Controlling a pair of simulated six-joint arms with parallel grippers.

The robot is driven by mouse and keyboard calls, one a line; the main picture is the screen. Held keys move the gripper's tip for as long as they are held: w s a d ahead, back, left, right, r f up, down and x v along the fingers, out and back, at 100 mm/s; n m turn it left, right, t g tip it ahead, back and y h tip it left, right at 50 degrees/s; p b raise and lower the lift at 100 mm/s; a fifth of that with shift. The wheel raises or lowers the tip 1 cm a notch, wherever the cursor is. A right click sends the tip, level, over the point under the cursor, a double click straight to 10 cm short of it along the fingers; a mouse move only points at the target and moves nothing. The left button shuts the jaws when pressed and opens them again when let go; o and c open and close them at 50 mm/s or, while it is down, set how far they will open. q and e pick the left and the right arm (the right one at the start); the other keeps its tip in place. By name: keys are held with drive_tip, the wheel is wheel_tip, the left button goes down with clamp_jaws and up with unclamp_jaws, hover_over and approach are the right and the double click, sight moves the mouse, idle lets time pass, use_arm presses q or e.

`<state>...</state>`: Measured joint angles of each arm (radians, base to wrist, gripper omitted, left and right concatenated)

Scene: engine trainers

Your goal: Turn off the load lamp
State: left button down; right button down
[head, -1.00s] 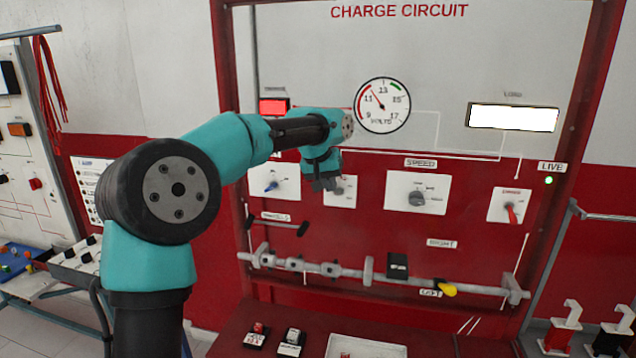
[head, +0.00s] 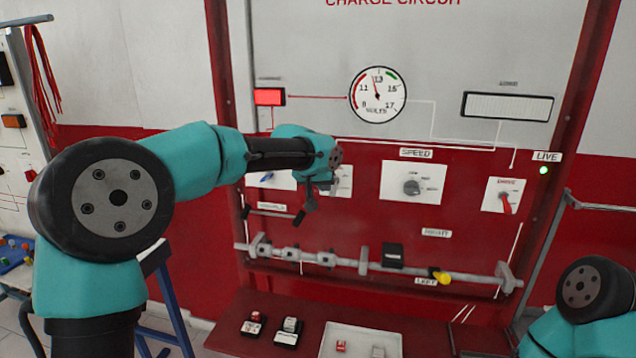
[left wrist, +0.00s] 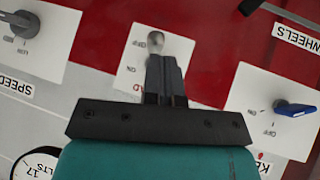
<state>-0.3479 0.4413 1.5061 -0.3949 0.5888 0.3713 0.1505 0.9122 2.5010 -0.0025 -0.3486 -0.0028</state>
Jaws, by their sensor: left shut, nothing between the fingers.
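The load lamp (head: 507,106) is the wide panel at the upper right of the board in the head view; it looks dull grey-white, unlit. The load switch's white plate (head: 342,182) is partly hidden by my left gripper (head: 306,203). In the left wrist view the plate (left wrist: 143,58) bears OFF and ON marks and a label ending in "AD". Its grey lever (left wrist: 155,41) is beside the OFF mark. My left gripper (left wrist: 163,62) is shut and empty, its tips right by the lever; I cannot tell whether they touch. My right gripper is out of view.
A blue-levered switch (left wrist: 294,109) and the SPEED knob (head: 412,187) flank the load switch. A red-levered switch (head: 505,202) is farther right. A grey rail (head: 340,262) with clamps runs below. My right arm shows at the lower right.

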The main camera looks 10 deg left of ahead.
use_arm(q)
drive_tip(key=shift+r, duration=0.15)
drive_tip(key=shift+r, duration=0.65)
drive_tip(key=s+a+r, duration=0.2)
drive_tip(key=s+r, duration=0.3)
drive_tip(key=s, duration=0.3)
drive_tip(key=shift+s+a, duration=0.15)
drive_tip(key=shift+a, duration=0.2)
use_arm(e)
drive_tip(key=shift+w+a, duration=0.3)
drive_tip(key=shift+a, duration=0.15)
